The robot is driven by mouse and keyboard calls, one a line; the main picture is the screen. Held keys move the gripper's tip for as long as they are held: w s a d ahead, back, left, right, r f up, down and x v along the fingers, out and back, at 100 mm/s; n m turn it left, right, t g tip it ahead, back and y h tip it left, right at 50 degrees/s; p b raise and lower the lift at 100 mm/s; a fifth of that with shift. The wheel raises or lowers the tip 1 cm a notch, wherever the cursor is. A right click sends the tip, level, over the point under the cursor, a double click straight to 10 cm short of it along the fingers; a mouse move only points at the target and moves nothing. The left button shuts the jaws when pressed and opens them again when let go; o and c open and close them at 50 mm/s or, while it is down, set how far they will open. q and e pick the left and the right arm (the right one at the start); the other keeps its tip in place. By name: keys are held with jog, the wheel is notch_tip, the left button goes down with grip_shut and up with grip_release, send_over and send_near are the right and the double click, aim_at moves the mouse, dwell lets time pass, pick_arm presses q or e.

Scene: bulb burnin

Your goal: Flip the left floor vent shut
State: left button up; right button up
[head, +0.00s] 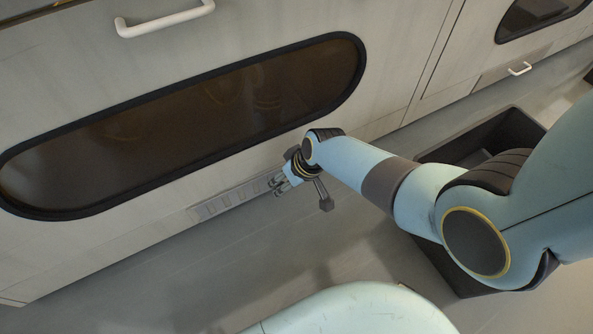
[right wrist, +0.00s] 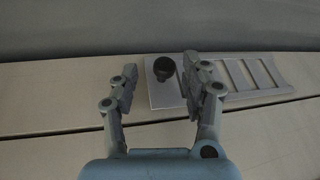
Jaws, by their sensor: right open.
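The left floor vent (head: 222,203) is a pale slotted plate low on the cabinet front, just above the floor. In the right wrist view the vent (right wrist: 240,76) shows several open-looking slots and a dark round knob (right wrist: 164,68) at its left end. My right gripper (head: 279,184) is at the right end of the vent in the head view and hides part of it. In the right wrist view the right gripper (right wrist: 162,90) is open and empty, with the knob showing between its fingers, closer to the right one. I cannot tell whether it touches the knob. My left gripper is out of view.
A cabinet with a dark oval window (head: 190,120) and a white handle (head: 165,20) rises above the vent. A dark open bin (head: 517,118) stands on the floor at the right, partly behind my right arm. The floor (head: 150,275) in front of the vent is clear.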

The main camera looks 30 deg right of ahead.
jog(key=v, duration=1.1)
jog(key=shift+s+f, duration=0.1)
